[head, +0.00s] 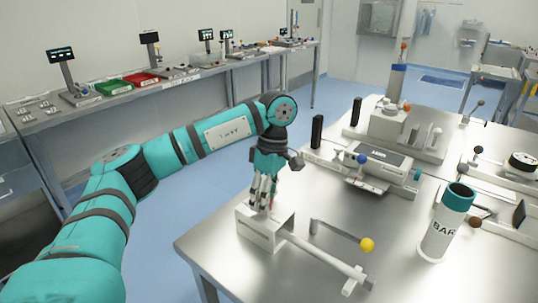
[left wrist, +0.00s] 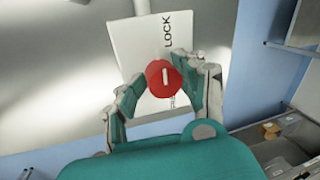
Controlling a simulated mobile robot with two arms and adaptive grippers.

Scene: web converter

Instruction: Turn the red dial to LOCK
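The red dial (left wrist: 164,80) sits on a white plate (left wrist: 134,48) in the left wrist view. The word LOCK is printed on the plate above the dial. A second label below it is partly hidden. The dial's white mark runs nearly up and down in the picture. My left gripper (left wrist: 160,66) has one finger on each side of the dial, very close to its rim; I cannot tell whether they press on it. In the head view my left gripper (head: 262,200) points down at the white block (head: 257,233) on the table, and the dial is hidden there. My right gripper is out of view.
A bar with a yellow ball handle (head: 367,244) lies beside the block. A white BAR canister (head: 436,238) with a teal top stands at right. A device with a blue knob (head: 362,158) stands behind. The steel table's (head: 212,250) front left corner is bare.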

